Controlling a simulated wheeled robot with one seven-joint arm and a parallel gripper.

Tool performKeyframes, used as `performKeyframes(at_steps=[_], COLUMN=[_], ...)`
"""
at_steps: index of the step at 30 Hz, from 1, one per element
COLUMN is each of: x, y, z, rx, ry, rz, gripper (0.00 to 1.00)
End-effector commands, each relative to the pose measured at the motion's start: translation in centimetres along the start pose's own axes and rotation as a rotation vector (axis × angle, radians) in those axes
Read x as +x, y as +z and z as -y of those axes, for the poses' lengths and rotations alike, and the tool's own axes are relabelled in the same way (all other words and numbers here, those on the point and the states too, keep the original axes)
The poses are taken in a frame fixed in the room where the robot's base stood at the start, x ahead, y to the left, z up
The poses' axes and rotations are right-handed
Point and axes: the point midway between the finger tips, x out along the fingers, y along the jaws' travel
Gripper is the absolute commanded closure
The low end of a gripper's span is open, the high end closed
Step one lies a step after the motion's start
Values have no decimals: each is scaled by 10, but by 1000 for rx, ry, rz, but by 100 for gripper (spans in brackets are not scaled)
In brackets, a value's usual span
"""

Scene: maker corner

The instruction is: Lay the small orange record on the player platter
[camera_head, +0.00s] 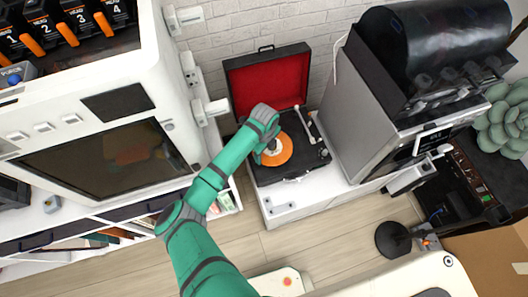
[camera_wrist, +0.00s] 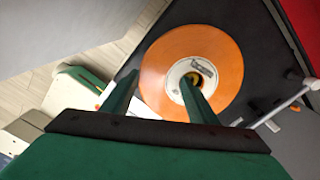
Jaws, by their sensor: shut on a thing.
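The small orange record (camera_head: 284,153) with a white label is over the deck of the open record player (camera_head: 310,160). My gripper (camera_wrist: 159,78) is shut on the record, which also shows in the wrist view (camera_wrist: 226,62). One finger is at the central hole and the other is at the outer rim. The record looks roughly flat to the deck. I cannot tell whether it touches the platter or is just above it. The platter is hidden under the record.
The player's red-lined lid (camera_head: 268,82) stands open at the back. The pale tonearm (camera_head: 305,124) is right of the record. A white 3D printer (camera_head: 105,120) stands left, and a grey machine (camera_head: 365,110) with a black roll stands right.

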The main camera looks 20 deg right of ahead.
Motion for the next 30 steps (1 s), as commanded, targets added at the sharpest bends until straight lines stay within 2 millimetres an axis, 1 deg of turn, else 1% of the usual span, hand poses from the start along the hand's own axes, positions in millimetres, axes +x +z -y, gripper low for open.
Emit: performKeyframes(at_steps=[17, 18, 20, 21, 30], x=[4, 4, 4, 4, 2], y=[0, 0, 0, 0, 0], z=[0, 0, 0, 0, 0], rx=[-1, -1, -1, -1, 0], ry=[0, 0, 0, 0, 0], rz=[0, 0, 0, 0, 0], gripper=[83, 44, 30, 25, 25])
